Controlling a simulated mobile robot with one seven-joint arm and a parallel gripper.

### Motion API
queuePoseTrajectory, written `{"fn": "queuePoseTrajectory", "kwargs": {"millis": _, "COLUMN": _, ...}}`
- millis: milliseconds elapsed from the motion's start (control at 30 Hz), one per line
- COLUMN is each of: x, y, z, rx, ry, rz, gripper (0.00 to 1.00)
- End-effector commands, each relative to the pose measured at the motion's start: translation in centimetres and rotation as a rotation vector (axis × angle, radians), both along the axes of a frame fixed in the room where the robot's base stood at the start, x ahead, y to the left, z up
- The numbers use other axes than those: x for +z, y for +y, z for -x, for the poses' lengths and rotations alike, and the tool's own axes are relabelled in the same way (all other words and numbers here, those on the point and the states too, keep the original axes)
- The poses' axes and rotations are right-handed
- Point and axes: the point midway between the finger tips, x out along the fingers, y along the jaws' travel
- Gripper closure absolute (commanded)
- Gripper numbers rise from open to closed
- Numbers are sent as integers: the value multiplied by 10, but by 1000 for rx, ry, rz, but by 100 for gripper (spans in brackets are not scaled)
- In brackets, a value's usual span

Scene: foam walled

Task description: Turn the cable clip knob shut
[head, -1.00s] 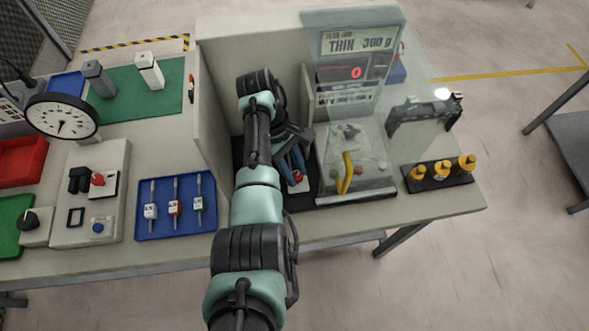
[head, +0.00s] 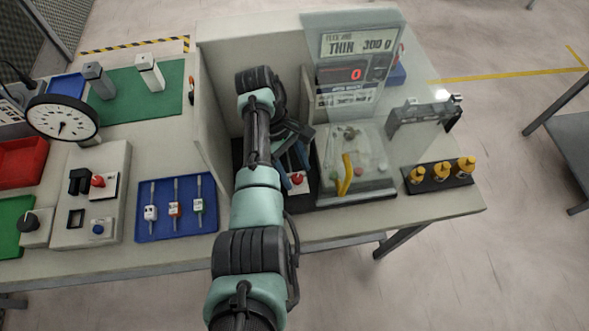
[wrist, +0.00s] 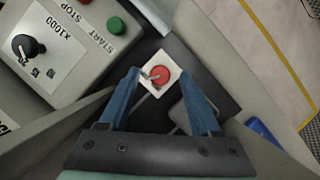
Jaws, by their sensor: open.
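The knob and block also show in the head view (head: 297,179), just beyond the fingers. My gripper (wrist: 159,73) is open, with its blue fingers apart on the left and right of the block. In the wrist view the knob lies between the fingertips, and I see no contact. The gripper also shows in the head view (head: 290,160), partly hidden by my arm.
A pale divider wall (head: 212,140) stands left of my arm. A control box (wrist: 60,45) with a black dial and green and red buttons is close by. A clear-panelled station (head: 350,185) with a yellow handle stands to the right. Orange-topped pieces (head: 441,171) stand farther right.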

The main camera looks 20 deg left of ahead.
Motion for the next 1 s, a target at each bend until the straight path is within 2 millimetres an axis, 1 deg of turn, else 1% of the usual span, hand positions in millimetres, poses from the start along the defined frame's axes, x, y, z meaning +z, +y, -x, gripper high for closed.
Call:
{"fn": "queuePoseTrajectory", "kwargs": {"millis": 167, "x": 34, "y": 0, "z": -1, "rx": 0, "ry": -5, "rz": -3, "gripper": 36}}
{"fn": "queuePoseTrajectory", "kwargs": {"millis": 300, "x": 66, "y": 0, "z": -1, "rx": 0, "ry": -4, "rz": -3, "gripper": 36}}
{"fn": "queuePoseTrajectory", "kwargs": {"millis": 400, "x": 80, "y": 0, "z": 0, "rx": 1, "ry": 1, "rz": -1, "gripper": 36}}
{"fn": "queuePoseTrajectory", "kwargs": {"millis": 600, "x": 88, "y": 0, "z": 0, "rx": 1, "ry": 0, "rz": -1, "gripper": 36}}
{"fn": "queuePoseTrajectory", "kwargs": {"millis": 1000, "x": 87, "y": 0, "z": 0, "rx": -3, "ry": -4, "rz": -4, "gripper": 36}}
